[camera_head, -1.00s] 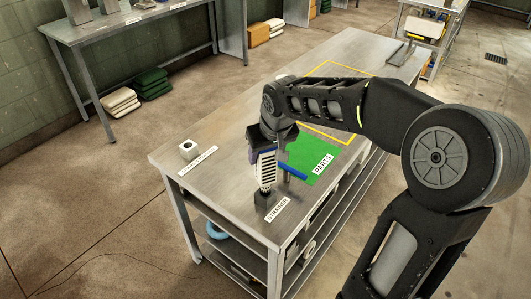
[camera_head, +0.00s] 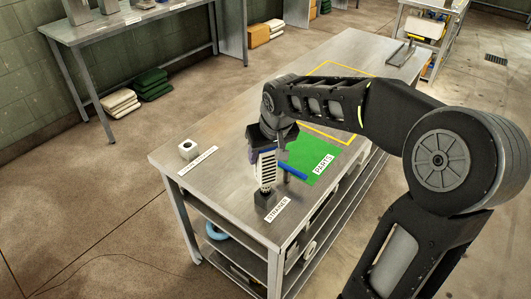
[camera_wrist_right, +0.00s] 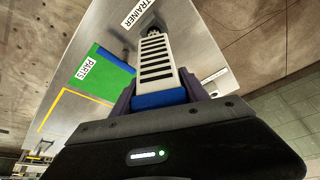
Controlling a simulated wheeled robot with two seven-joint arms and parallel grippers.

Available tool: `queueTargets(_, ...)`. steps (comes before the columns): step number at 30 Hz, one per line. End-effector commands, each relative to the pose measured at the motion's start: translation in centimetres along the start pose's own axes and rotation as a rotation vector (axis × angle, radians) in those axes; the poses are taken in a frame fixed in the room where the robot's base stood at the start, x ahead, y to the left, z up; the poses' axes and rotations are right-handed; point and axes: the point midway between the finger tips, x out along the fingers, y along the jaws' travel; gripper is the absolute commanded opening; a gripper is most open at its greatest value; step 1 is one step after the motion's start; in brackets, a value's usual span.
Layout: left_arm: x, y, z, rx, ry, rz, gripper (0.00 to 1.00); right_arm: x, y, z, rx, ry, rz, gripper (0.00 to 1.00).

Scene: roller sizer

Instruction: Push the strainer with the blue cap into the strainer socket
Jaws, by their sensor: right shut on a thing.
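The strainer (camera_head: 267,168) is a white piece with black slots. It stands roughly upright, tip down, over the dark strainer socket block (camera_head: 264,201) beside the STRAINER label. My right gripper (camera_head: 264,152) is shut on its upper end from above. In the right wrist view, the strainer (camera_wrist_right: 155,60) points away between the fingers, and its blue cap (camera_wrist_right: 160,98) sits between them. The tip meets the dark socket there; I cannot tell how deep it sits. My left gripper is not in view.
A blue bar (camera_head: 292,171) lies on the green PARTS mat (camera_head: 315,157). A white block with a round hole (camera_head: 188,149) stands at the bench's left by another label. A yellow outline marks the bench behind my arm. The bench's front edge is close to the socket.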

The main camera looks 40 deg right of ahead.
Motion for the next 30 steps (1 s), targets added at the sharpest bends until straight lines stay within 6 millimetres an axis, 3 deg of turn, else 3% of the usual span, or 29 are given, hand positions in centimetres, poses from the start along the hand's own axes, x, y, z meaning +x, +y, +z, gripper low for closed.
queueTargets(30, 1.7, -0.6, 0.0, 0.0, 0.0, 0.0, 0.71, 1.9, 0.0, 0.8, 0.0, 0.002, 0.0, 0.03)
